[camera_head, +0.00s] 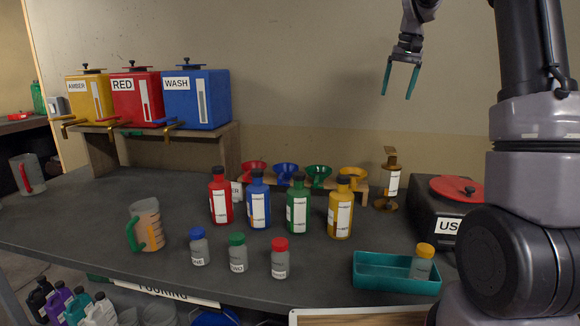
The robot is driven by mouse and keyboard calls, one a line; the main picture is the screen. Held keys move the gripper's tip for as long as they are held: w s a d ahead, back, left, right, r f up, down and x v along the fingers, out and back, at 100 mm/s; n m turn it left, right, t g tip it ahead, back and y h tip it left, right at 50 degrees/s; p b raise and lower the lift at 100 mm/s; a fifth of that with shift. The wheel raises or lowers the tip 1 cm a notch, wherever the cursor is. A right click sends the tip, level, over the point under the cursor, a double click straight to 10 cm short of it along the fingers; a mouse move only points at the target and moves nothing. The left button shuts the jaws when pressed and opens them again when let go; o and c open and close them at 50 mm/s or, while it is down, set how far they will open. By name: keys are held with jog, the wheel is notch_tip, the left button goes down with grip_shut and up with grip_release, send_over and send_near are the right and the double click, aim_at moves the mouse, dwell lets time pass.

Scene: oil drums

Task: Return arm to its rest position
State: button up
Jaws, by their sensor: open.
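My gripper (402,78) is at the top right of the view, raised in front of the wall and well above the table. Its two green fingers point down and stand apart with nothing between them. My arm fills the right side and hides part of the table's right end.
The dark table (100,215) carries red, blue, green and yellow bottles (297,207), small capped jars (237,255), a measuring jug (148,226) and a teal tray (375,275) holding a yellow-capped jar (422,262). Three drums (137,100) stand on a shelf at left. Air around the gripper is clear.

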jog(key=s+a+r+t, duration=0.1)
jog(key=s+a+r, duration=0.1)
jog(key=s, duration=0.4)
jog(key=s+a+r+t, duration=0.1)
jog(key=s+a+r, duration=0.15)
jog(key=s, duration=0.35)
jog(key=s+a+f+t, duration=0.1)
jog(key=s+a+f, duration=0.1)
jog(key=s, duration=0.9)
jog(key=s+a+f+m+t+y, duration=0.1)
jog(key=s+a+f, duration=0.1)
jog(key=s, duration=0.9)
jog(key=shift+s+f+t, duration=0.3)
jog(key=shift+f+t, duration=0.1)
jog(key=shift+f, duration=0.4)
